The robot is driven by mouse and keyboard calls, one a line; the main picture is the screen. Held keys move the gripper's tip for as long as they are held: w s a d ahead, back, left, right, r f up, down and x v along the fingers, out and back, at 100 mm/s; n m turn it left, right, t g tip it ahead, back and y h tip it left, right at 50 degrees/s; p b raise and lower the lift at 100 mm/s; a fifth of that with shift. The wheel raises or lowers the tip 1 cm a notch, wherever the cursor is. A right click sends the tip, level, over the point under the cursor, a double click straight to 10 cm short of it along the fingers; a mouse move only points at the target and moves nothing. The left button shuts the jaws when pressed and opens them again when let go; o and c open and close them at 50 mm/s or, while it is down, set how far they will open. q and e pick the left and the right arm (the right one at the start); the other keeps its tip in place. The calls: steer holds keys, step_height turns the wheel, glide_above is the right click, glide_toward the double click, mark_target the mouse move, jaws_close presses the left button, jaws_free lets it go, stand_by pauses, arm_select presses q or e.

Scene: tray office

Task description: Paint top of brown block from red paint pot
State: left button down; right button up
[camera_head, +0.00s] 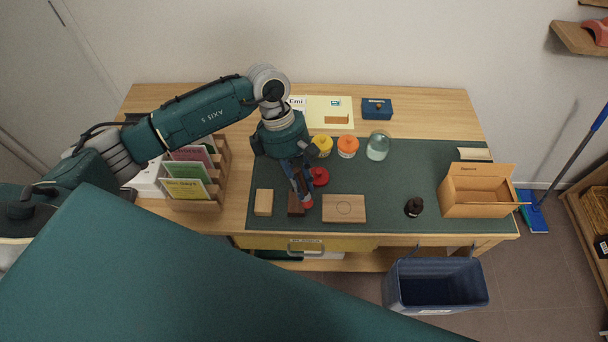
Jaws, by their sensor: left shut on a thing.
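My left gripper (298,163) points down over the mat and is shut on a slim brush (302,188) with a red lower end. The brush's lower end is beside the right edge of the dark brown block (296,210); I cannot tell whether they touch. The brush and gripper partly cover the block's far side, and no red shows clearly on its top. The red paint pot (320,177) stands just right of the gripper, behind the brush's lower end. My right gripper is not in view.
A pale block (263,203) and a wooden board (344,209) flank the brown block. Yellow (323,146) and orange (347,147) pots and a glass jar (378,147) stand behind. A dark bottle (414,207) and a cardboard box (475,191) are right. A card rack (205,180) is left.

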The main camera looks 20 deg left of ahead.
mark_target(301, 179)
arm_select(q)
steer(key=shift+s+r+p, duration=0.1)
steer(key=shift+r+p, duration=0.55)
steer(key=shift+r, duration=1.45)
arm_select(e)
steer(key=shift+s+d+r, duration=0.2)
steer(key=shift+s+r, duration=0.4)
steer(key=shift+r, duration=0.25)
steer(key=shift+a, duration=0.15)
